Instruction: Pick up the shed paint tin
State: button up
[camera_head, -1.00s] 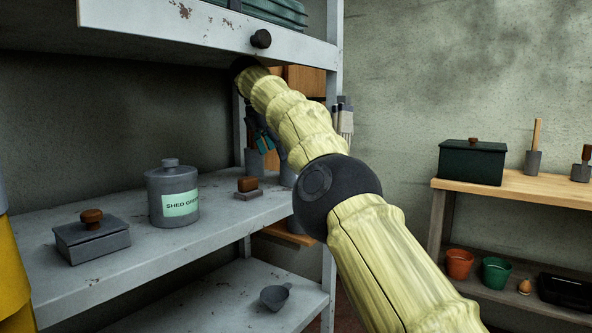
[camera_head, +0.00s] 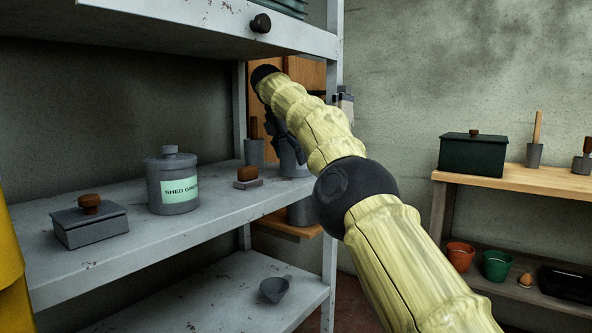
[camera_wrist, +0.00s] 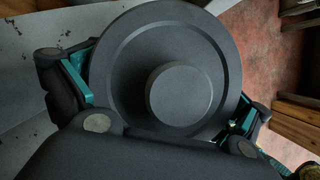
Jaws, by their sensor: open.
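A grey cylindrical tin (camera_head: 174,186) with a round knobbed lid and a pale green label reading "SHED GRE…" stands upright on the middle shelf, left of my arm. My gripper (camera_head: 281,142) is at the shelf's right end, well apart from that tin and partly hidden by my arm. A grey round container (camera_head: 293,158) shows there behind my forearm. In the wrist view a dark grey round lid (camera_wrist: 218,62) with a disc knob lies between the spread fingers of my gripper (camera_wrist: 160,100). Its sides and any label are hidden, and contact cannot be told.
The metal shelf (camera_head: 130,250) also holds a grey box with a brown knob (camera_head: 91,226) and a small brown-topped block (camera_head: 248,178). A shelf post (camera_head: 330,270) stands by my arm. A grey scoop (camera_head: 274,290) lies below. A wooden bench (camera_head: 540,182) stands right.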

jog(key=shift+f, duration=0.15)
jog(key=c, duration=1.6)
jog(key=shift+c, duration=0.2)
